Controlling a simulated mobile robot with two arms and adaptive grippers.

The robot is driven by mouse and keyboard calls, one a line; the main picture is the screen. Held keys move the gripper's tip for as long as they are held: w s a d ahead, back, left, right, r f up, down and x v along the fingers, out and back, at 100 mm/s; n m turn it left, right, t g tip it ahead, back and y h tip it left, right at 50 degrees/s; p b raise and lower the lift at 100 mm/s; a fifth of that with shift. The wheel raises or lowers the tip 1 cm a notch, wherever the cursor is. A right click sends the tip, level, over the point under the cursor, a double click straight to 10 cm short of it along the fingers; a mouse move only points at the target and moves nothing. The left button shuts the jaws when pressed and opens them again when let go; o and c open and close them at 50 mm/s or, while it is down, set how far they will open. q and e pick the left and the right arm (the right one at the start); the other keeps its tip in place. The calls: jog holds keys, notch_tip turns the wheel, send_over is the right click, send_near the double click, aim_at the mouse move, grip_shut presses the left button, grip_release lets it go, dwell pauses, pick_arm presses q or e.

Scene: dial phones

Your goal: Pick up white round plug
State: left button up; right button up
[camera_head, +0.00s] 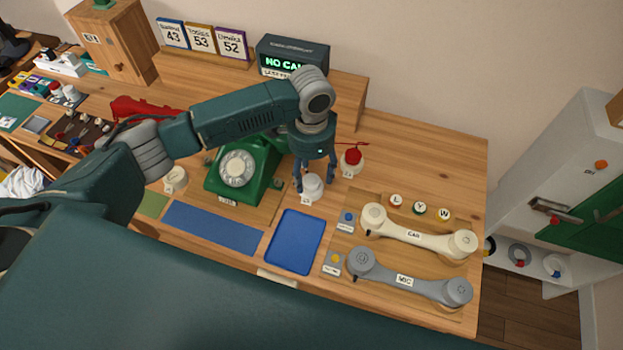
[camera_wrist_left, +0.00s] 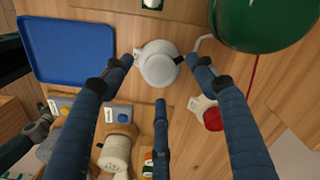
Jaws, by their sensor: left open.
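A white round plug (camera_head: 312,187) stands on the wooden table just right of the green dial phone (camera_head: 240,172). My left gripper (camera_head: 313,188) reaches down over it, with its fingers on either side. In the left wrist view the white plug (camera_wrist_left: 158,66) lies between the spread fingertips of my left gripper (camera_wrist_left: 160,66). The fingers are open, and gaps show between them and the plug's round top. The plug's lower part is mostly hidden from above. My right gripper is not in view.
A white piece with a red top (camera_head: 352,160) stands close to the right of the plug. A blue tray (camera_head: 294,242) lies in front. Cream (camera_head: 418,236) and grey (camera_head: 408,280) handsets lie at right. Another white plug (camera_head: 175,180) stands left of the phone.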

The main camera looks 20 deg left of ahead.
pick_arm(q)
notch_tip(320, 180, down, 2)
jog(key=shift+f, duration=0.1)
jog(key=c, duration=1.1)
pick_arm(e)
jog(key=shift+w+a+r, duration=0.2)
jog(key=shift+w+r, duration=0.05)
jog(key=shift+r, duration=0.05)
